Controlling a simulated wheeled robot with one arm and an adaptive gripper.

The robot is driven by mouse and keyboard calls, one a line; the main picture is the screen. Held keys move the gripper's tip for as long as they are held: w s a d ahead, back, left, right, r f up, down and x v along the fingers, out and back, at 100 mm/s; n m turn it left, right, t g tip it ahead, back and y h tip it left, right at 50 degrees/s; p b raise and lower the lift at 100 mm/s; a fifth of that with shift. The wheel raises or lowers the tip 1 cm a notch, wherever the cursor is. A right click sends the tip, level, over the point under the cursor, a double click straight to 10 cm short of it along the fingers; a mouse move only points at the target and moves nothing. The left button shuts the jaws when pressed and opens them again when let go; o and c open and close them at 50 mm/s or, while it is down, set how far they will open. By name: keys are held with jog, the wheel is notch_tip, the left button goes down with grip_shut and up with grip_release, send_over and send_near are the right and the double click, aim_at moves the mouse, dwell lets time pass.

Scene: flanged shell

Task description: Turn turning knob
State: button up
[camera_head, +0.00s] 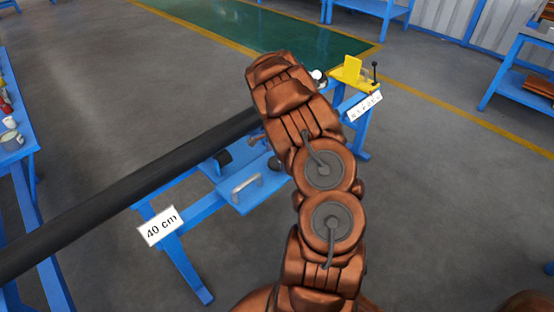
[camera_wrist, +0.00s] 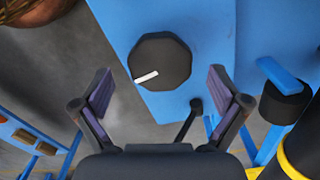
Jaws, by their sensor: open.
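The turning knob (camera_wrist: 165,55) is a black, many-sided disc with a white pointer line, mounted on a blue panel (camera_wrist: 205,25) in the wrist view. The white line points to the lower left. My gripper (camera_wrist: 160,72) is open, with one finger on each side of the picture and the knob between and a little beyond them. The fingers look apart from the knob, and nothing is held. In the head view my arm covers the gripper, and the knob cannot be made out.
A long dark pipe (camera_head: 130,175) runs across the blue stand (camera_head: 180,262), which carries a "40 cm" sign (camera_head: 161,227). A yellow block (camera_head: 350,72) stands at its far end. In the wrist view a black cylinder (camera_wrist: 283,103) and a yellow-ringed dark part lie right of my gripper.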

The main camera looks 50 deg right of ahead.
jog(key=shift+f, duration=0.8)
jog(key=c, duration=1.2)
